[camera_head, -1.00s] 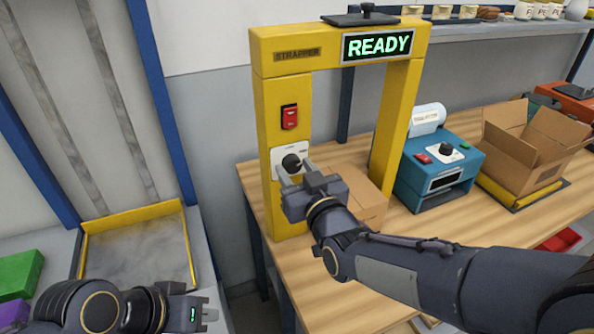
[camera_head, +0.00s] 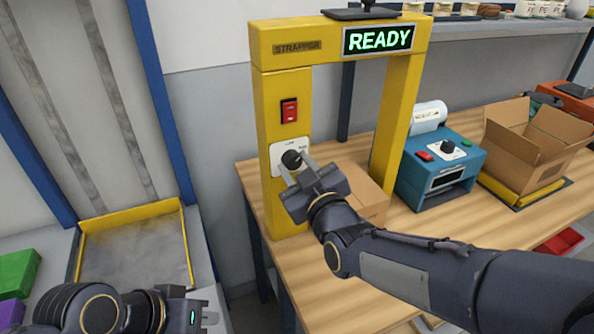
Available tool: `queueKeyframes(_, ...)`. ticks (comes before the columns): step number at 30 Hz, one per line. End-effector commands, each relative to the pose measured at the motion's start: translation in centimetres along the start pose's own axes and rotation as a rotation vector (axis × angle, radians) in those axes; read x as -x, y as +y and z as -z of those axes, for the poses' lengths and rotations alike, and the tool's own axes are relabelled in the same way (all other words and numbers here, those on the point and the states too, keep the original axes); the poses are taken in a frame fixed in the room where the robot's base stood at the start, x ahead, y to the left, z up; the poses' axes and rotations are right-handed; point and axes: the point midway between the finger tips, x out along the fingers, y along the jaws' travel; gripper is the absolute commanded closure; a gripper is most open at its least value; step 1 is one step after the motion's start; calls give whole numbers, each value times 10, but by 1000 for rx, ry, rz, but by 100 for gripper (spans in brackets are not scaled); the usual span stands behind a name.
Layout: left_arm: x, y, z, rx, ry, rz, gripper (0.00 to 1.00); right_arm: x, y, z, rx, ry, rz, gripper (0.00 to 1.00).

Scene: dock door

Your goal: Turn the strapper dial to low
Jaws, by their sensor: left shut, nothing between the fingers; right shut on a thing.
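The yellow strapper (camera_head: 282,85) stands on the wooden table as an arch, with a green READY display (camera_head: 377,40) on its top beam. Its black dial (camera_head: 291,159) sits on a white plate on the left post, below a red switch (camera_head: 289,110). My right gripper (camera_head: 297,168) is shut on the dial, its fingers tilted; they partly cover the plate, and I cannot read the dial's setting. My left gripper (camera_head: 205,316) is shut and empty at the bottom left, away from the strapper.
A closed cardboard box (camera_head: 366,197) stands under the arch behind my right gripper. A blue machine (camera_head: 440,165) with its own dial and an open carton (camera_head: 528,150) stand to the right. A yellow-edged dock plate (camera_head: 135,250) lies at the left.

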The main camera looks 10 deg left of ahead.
Motion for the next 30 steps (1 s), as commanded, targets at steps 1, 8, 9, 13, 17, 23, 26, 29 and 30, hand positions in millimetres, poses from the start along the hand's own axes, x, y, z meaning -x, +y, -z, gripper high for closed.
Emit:
queueKeyframes(1,-2,-1,-1,0,0,0,100,0,0,-1,43,1,0,89)
queueKeyframes(8,-5,-2,-2,0,0,0,100,0,0,0,260,0,1,89)
queueKeyframes(9,-5,-2,-2,0,0,0,100,0,0,0,296,0,1,89)
queueKeyframes(13,-5,-2,-2,0,0,0,100,0,0,0,406,0,0,89)
queueKeyframes(17,-5,-2,-2,0,0,0,100,0,0,0,500,0,1,89)
queueKeyframes(23,-5,-2,-2,0,0,0,100,0,1,0,606,-1,0,89)
queueKeyframes(26,-5,-2,-2,0,0,0,100,0,1,0,640,-1,0,89)
queueKeyframes(29,-5,-2,-2,0,0,0,100,0,1,0,664,-1,0,89)
queueKeyframes(30,-5,-2,-2,0,0,0,100,0,1,0,671,-1,0,89)
